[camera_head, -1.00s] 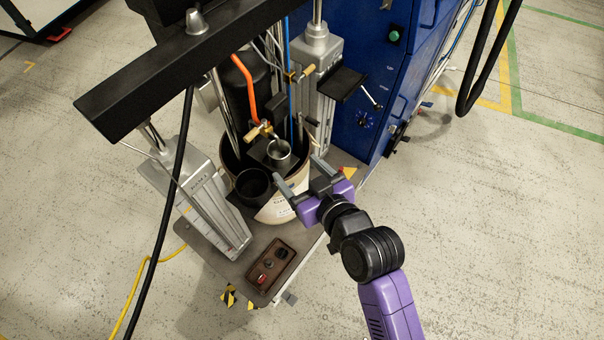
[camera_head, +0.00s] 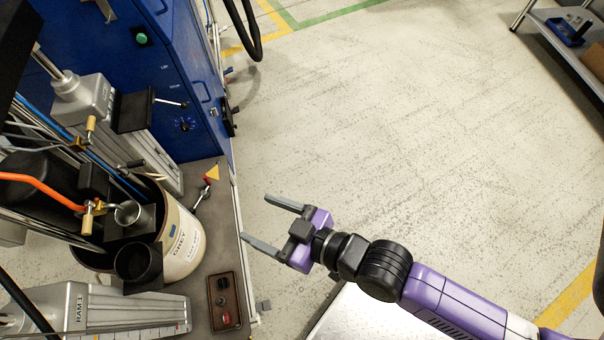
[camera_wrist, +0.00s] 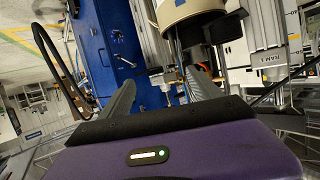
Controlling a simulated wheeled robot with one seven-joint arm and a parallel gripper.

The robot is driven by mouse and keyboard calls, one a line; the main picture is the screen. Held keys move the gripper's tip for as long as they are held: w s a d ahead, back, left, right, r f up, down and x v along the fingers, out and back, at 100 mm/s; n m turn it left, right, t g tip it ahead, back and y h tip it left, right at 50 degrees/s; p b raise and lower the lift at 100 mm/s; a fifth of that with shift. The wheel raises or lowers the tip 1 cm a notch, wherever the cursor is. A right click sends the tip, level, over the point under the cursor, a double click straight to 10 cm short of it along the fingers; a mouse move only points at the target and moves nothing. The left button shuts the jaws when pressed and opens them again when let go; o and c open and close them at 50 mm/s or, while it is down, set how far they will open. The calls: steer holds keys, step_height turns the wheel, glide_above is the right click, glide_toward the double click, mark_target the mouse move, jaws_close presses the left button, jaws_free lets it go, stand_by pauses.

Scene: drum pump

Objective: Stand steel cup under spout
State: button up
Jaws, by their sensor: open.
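The steel cup (camera_head: 130,213) is small, shiny and open at the top. It appears upright on a small black platform (camera_head: 140,226) over the drum, close beside the brass spout valve (camera_head: 88,214). I cannot tell whether its mouth is right under the outlet. My gripper (camera_head: 256,217) is open and empty, out to the right of the drum and clear of the cup. Its two grey fingers also show in the wrist view (camera_wrist: 160,85). The cup cannot be made out in the wrist view.
A dark round cup or holder (camera_head: 138,262) sits just in front of the steel cup. The cream drum (camera_head: 182,245), the ram column (camera_head: 90,308) and the control box (camera_head: 223,302) crowd the platform. A blue cabinet (camera_head: 170,70) stands behind. The floor at right is open.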

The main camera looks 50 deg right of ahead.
steer(key=s+d+r+h, duration=0.1)
steer(key=s+d+r, duration=0.1)
steer(key=s, duration=0.3)
steer(key=s+d+r+m, duration=0.1)
steer(key=s+d+r, duration=0.2)
steer(key=s+r, duration=0.1)
steer(key=s+d+r+t+h, duration=0.1)
steer(key=s+d+r, duration=0.1)
steer(key=s, duration=0.4)
steer(key=shift+s+d+r+m+h, duration=0.2)
steer(key=shift+s+r+m+h, duration=0.1)
steer(key=shift+r+m, duration=0.15)
stand_by(1.0)
